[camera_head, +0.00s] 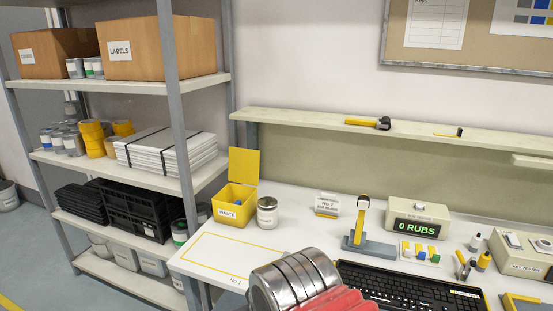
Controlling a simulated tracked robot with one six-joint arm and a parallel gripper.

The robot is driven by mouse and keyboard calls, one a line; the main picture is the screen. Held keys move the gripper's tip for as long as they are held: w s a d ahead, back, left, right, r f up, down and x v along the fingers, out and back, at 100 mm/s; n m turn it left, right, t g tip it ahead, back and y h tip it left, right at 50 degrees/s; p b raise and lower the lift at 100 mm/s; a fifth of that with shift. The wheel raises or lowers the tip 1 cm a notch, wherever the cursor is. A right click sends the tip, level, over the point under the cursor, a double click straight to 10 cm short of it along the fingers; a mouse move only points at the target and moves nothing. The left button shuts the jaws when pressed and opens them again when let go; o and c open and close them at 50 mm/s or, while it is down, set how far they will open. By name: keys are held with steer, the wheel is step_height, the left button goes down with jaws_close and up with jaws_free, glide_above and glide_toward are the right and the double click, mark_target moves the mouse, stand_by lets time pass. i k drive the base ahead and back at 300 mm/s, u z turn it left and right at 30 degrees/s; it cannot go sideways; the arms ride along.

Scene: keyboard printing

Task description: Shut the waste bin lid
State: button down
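The yellow waste bin (232,203) stands at the back left of the white worktop, with a "WASTE" label on its front. Its square yellow lid (244,164) is open and stands upright at the bin's back edge. Something blue shows inside the bin. A silver ribbed and red part, apparently of my arm, fills the bottom middle of the picture, in front of and to the right of the bin and apart from it. No gripper fingers can be made out.
A yellow-outlined area (222,254) in front of the bin is clear. Right of it are a stand (357,230) and a black keyboard (410,287). A loaded metal shelf (180,120) stands left.

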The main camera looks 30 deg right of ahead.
mark_target(243, 164)
steer(key=z, duration=0.05)
steer(key=i, duration=1)
steer(key=u, duration=0.05)
